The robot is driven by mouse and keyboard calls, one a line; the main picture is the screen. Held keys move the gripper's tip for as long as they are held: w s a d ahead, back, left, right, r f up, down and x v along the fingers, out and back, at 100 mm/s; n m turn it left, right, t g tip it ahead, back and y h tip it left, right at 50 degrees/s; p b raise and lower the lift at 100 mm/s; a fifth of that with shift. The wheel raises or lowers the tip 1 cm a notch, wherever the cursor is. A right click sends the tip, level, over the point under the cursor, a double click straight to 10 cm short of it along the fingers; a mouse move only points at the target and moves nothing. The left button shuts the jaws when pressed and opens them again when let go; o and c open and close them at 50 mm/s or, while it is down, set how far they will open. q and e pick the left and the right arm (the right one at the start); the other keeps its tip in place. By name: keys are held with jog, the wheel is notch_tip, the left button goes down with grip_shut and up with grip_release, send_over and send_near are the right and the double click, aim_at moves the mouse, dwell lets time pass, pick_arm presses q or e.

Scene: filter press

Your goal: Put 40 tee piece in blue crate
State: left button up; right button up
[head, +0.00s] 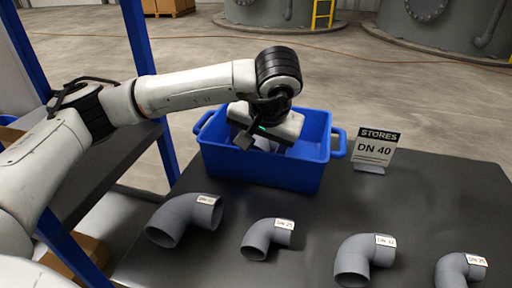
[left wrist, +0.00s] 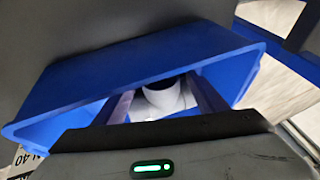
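The blue crate (head: 262,170) stands at the back left of the dark table. My left gripper (head: 262,140) points down into it, and its fingers are mostly hidden by the wrist and crate wall. In the left wrist view, a pale grey pipe fitting (left wrist: 165,98) with a dark round opening shows inside the crate (left wrist: 130,68), between the two fingers of my left gripper (left wrist: 165,104). Whether the fingers press on the fitting or stand apart from it cannot be told. Its full shape and any label are hidden. My right gripper is out of view.
A sign reading "STORES DN 40" (head: 375,148) stands right of the crate. Grey elbows lie along the front: a large one (head: 182,218), a small DN 25 one (head: 266,239), another (head: 362,260) and one at the right (head: 460,270). A blue-framed rack (head: 150,90) stands left. The table's right rear is clear.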

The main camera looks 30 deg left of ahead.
pick_arm(q)
jog(key=shift+r, duration=0.1)
jog(key=shift+r, duration=0.2)
jog(key=p+v, duration=0.2)
jog(key=v, duration=1)
jog(key=shift+p, duration=0.3)
jog(key=shift+d+f, duration=0.1)
jog(key=shift+f, duration=0.05)
